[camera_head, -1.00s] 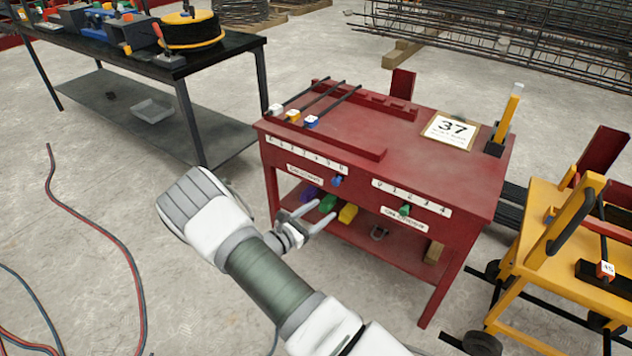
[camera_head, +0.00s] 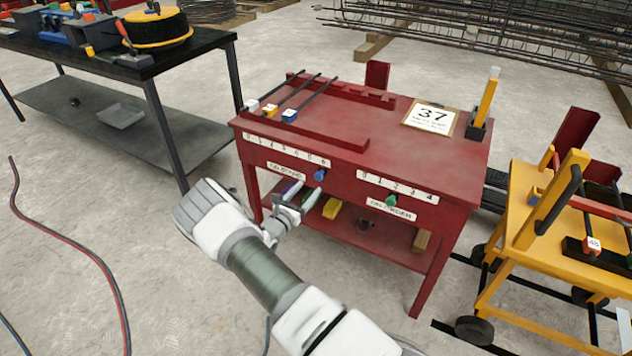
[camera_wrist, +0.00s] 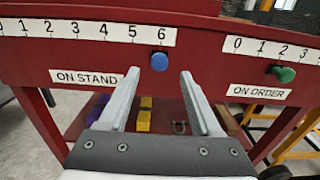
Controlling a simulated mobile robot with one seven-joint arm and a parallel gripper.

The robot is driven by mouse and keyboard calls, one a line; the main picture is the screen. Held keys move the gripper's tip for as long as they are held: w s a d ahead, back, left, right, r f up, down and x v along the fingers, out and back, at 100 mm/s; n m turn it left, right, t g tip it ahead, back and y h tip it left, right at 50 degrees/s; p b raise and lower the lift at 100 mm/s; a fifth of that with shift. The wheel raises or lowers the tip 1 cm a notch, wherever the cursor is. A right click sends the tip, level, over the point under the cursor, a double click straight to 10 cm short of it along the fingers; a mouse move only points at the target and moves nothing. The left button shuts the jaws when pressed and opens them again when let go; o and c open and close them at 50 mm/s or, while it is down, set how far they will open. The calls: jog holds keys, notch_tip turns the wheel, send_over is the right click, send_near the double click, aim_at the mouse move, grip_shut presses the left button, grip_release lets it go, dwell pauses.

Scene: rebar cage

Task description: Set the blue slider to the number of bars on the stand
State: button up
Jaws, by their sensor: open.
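The blue slider (camera_head: 319,174) is on the front of the red stand (camera_head: 420,170), at the right end of the "ON STAND" scale (camera_wrist: 85,30). In the wrist view the blue slider (camera_wrist: 159,62) sits just below the 6. Three dark bars (camera_head: 305,97) lie side by side on the stand's top at left, with white, yellow and blue end tags. My gripper (camera_head: 308,197) is open and empty, in front of the stand's face. In the wrist view my gripper (camera_wrist: 159,76) has its fingertips either side of the blue slider, slightly below it; contact cannot be told.
A green slider (camera_wrist: 284,74) is on the "ON ORDER" scale to the right. A card reading 37 (camera_head: 432,116) lies on top. Coloured blocks (camera_head: 331,208) are on the lower shelf. A yellow cart (camera_head: 545,210) stands right, a dark table (camera_head: 150,75) at back left.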

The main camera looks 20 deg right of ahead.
aim_at(318, 177)
jog(key=b+x, duration=0.1)
jog(key=x, duration=0.5)
jog(key=shift+w+d, duration=0.1)
jog(key=shift+d, duration=0.05)
jog(key=shift+c, duration=0.2)
grip_shut()
dwell(1.1)
